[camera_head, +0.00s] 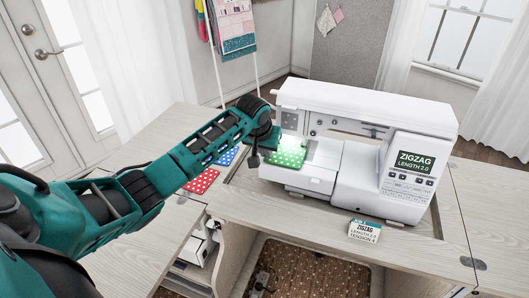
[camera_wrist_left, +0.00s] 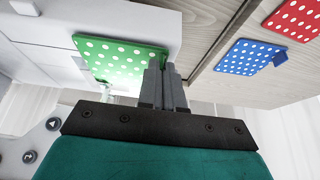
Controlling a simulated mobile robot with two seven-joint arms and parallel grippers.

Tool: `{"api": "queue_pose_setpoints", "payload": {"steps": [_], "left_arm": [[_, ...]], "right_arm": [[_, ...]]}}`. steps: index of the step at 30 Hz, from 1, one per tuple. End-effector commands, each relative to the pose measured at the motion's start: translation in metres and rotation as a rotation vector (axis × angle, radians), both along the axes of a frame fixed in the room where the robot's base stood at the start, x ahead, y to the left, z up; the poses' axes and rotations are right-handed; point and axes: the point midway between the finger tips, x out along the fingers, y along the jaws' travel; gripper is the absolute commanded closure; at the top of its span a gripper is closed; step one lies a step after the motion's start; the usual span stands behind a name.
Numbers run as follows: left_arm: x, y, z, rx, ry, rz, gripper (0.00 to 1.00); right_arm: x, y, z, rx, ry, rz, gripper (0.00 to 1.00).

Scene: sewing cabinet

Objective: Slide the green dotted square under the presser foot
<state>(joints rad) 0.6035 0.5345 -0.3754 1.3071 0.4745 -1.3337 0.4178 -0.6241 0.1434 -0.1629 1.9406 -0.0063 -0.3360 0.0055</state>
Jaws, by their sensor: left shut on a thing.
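The green dotted square (camera_head: 287,153) lies on the bed of the white sewing machine (camera_head: 362,122), below the lit needle area. In the left wrist view the green square (camera_wrist_left: 118,58) has one edge at my left gripper's fingertips. My left gripper (camera_head: 255,158) reaches in from the left and is shut on the green square's edge; in the wrist view the gripper (camera_wrist_left: 165,72) shows its fingers close together. The presser foot is not clearly visible in either view. My right gripper is not in view.
A red dotted square (camera_head: 201,181) and a blue dotted square (camera_head: 227,155) lie on the wooden cabinet top (camera_head: 158,147) left of the machine. A small zigzag card (camera_head: 364,230) stands in front of the machine. Open space shows below the cabinet's front edge.

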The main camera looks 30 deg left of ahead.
Motion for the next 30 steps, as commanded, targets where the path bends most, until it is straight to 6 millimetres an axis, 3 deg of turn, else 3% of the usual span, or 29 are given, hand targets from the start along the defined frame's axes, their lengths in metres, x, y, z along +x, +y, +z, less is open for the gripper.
{"api": "queue_pose_setpoints", "payload": {"steps": [30], "left_arm": [[0.018,0.004,0.0,0.0,0.0,0.0,1.0]], "right_arm": [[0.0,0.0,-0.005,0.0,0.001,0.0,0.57]]}}
